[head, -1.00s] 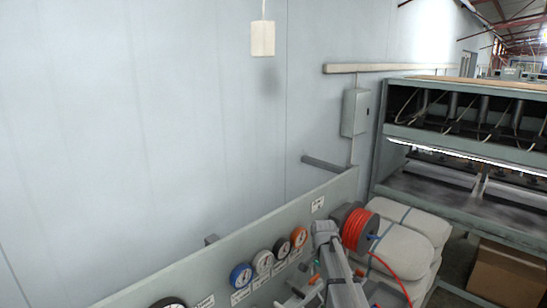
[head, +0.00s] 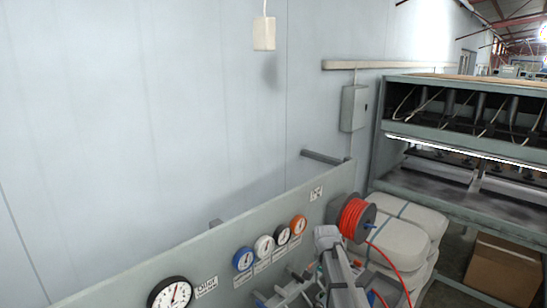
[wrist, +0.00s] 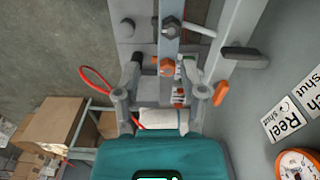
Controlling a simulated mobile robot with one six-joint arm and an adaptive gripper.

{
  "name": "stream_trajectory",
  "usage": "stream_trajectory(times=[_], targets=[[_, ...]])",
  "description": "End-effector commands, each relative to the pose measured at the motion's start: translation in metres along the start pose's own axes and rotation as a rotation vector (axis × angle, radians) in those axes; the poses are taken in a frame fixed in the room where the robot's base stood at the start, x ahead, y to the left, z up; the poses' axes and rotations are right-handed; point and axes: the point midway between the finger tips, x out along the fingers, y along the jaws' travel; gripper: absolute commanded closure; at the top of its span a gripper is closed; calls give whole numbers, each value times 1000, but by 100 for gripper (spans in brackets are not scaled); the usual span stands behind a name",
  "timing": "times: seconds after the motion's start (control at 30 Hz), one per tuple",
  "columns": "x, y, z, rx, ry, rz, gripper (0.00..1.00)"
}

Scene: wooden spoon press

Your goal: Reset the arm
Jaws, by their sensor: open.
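My gripper (wrist: 162,93) shows in the wrist view as two grey fingers spread apart above a teal body. It is open and I see nothing held between the fingers. Beyond the fingers is grey metalwork with a bolt, an orange knob (wrist: 167,66) and lever handles. I cannot tell whether the fingers touch any of it. In the head view my grey arm (head: 338,268) is at the lower middle, in front of the grey gauge panel (head: 240,228). My fingertips cannot be made out clearly there.
Several round gauges (head: 170,294) line the panel. A red hose reel (head: 356,219) sits by its right end, beside stacked pale sacks (head: 395,242). A large press (head: 460,203) stands at the right, with a cardboard box (head: 503,270) below. A pendant box (head: 264,34) hangs above.

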Motion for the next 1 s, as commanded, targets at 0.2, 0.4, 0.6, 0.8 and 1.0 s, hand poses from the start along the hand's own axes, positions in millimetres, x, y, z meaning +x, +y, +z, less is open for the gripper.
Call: stream_trajectory(times=[0.2, 0.4, 0.6, 0.8, 1.0], targets=[[21, 23, 24, -98, 0, 0, 47], [47, 52, 57, -241, 0, 1, 47], [83, 94, 102, -455, 0, 1, 47], [105, 122, 134, -624, 0, 1, 47], [111, 132, 146, -693, 0, 1, 47]])
